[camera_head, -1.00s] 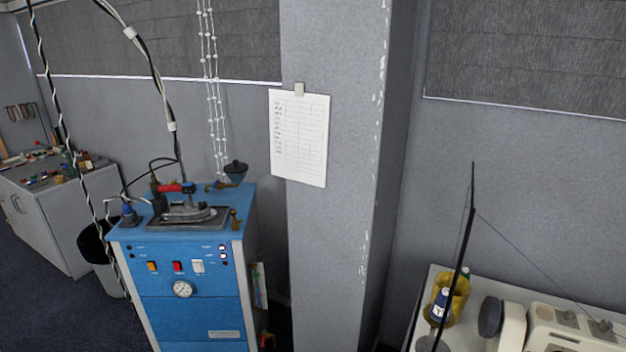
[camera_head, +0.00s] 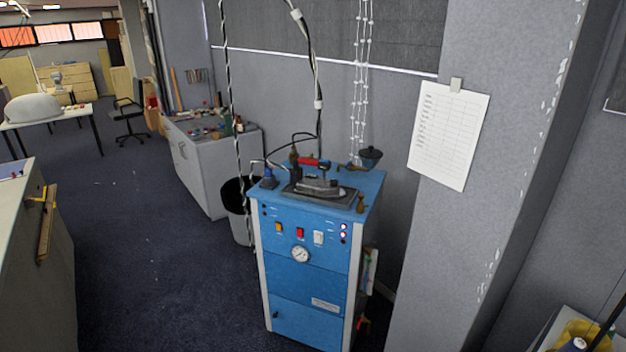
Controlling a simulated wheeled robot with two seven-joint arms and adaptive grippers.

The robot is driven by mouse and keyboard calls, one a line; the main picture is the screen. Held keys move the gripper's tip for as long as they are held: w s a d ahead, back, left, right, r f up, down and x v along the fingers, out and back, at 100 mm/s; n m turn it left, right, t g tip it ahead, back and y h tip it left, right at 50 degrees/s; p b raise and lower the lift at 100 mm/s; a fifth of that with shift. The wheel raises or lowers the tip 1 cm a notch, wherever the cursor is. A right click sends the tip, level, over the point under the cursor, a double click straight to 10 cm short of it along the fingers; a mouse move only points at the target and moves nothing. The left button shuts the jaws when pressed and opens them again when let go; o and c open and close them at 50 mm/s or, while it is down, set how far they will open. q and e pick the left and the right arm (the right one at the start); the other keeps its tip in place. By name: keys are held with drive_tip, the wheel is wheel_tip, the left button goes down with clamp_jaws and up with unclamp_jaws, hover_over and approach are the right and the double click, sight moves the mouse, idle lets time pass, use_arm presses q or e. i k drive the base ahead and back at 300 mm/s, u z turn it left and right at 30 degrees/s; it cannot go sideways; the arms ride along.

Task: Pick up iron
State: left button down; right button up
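The iron (camera_head: 318,186) is dark metal and lies flat on a dark plate (camera_head: 338,199) on top of a blue steam station (camera_head: 306,258). A red part shows above the iron, by its handle. A cable rises from behind the station toward the ceiling. Neither of my grippers shows in the head view.
A grey bin (camera_head: 238,210) stands left of the station, beside a grey cabinet (camera_head: 200,165). A grey pillar (camera_head: 470,200) stands close on the right. A cabinet (camera_head: 35,260) stands at the left edge. The dark floor (camera_head: 160,270) between it and the station is clear.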

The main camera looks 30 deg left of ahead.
sight(310, 185)
drive_tip(key=u, duration=1.95)
drive_tip(key=i, duration=1.65)
